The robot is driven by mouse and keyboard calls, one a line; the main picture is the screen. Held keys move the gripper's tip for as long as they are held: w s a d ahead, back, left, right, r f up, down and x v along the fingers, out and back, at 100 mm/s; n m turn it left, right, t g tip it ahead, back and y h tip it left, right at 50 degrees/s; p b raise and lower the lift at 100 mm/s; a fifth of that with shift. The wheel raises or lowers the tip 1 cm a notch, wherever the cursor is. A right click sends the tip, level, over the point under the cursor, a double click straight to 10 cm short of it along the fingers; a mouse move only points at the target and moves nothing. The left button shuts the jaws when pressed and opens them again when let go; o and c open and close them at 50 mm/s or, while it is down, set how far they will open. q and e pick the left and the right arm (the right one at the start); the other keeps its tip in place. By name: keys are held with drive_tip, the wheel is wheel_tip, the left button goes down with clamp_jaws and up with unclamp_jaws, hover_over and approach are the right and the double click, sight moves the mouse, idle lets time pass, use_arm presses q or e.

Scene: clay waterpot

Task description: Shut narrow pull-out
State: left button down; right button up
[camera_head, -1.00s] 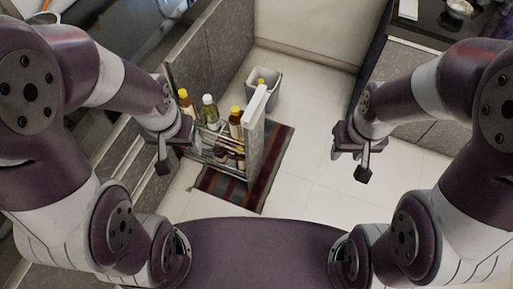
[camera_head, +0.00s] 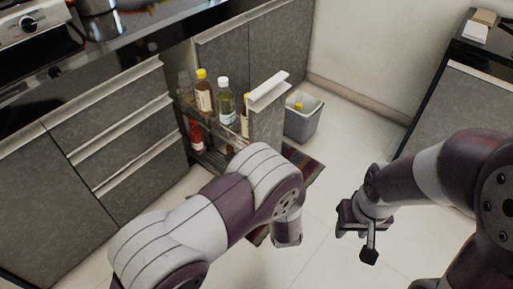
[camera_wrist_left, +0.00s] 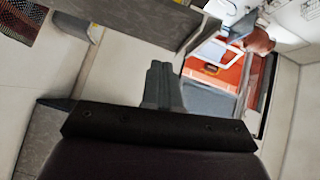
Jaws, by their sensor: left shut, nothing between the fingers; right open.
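The narrow pull-out stands out from the grey cabinet row in the head view. Its grey front panel (camera_head: 268,122) has a pale handle strip (camera_head: 268,91) on top. Bottles stand on its wire racks, such as a clear one with a white cap (camera_head: 225,102). My left arm crosses in front of its lower part, and my left gripper cannot be made out there. In the left wrist view my left gripper (camera_wrist_left: 162,75) is shut and empty. My right gripper (camera_head: 362,232) is open and empty, over the floor right of the pull-out.
A grey bin (camera_head: 302,118) stands behind the pull-out by the wall. A striped rug (camera_head: 308,168) lies under it. Shut drawers (camera_head: 110,130) are at left, and a dark counter unit (camera_head: 465,95) at right.

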use_arm(q)
drive_tip(key=r+m+t, duration=0.1)
drive_tip(key=r, duration=0.1)
drive_tip(key=b, duration=0.4)
approach(256, 117)
drive_tip(key=w+d, duration=0.2)
drive_tip(key=w, duration=0.2)
drive_tip(key=w+a, duration=0.2)
drive_tip(key=shift+a+m+b, duration=0.3)
drive_tip(key=shift+b, duration=0.1)
